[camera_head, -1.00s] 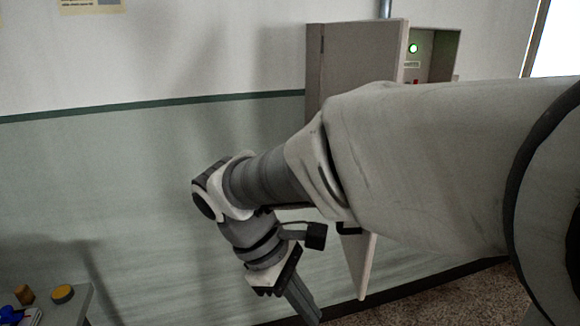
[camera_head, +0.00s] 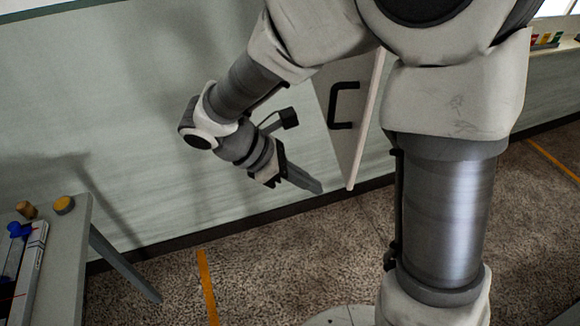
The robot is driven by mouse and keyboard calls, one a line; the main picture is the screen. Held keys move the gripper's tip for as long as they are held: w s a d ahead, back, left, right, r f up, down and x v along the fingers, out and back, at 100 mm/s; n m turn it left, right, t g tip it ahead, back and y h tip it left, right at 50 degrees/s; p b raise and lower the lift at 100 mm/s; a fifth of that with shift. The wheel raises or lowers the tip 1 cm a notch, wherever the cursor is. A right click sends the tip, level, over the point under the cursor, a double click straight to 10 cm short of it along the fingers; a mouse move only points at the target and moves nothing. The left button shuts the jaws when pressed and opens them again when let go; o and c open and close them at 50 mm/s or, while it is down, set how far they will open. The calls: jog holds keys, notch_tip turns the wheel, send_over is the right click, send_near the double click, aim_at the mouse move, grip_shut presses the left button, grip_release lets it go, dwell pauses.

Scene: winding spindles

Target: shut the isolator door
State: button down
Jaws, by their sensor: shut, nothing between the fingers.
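The isolator door (camera_head: 345,150) is a pale grey panel standing out from the wall, open, with only its lower part in view. A black bar handle (camera_head: 335,104) is on the face turned to the left. My gripper (camera_head: 317,188) is shut and empty, pointing down and right, just left of the door's lower end in the picture. I cannot tell whether it touches the door. The cabinet is not visible, with my arm covering the area above and right of the door.
The speckled floor (camera_head: 300,240) below my gripper is clear. A sill (camera_head: 553,55) at upper right bears small coloured items.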

jog(key=shift+d+f+p, duration=0.2)
jog(key=shift+d+p, duration=0.25)
jog(key=shift+d, duration=1.8)
jog(key=shift+w+d, duration=0.1)
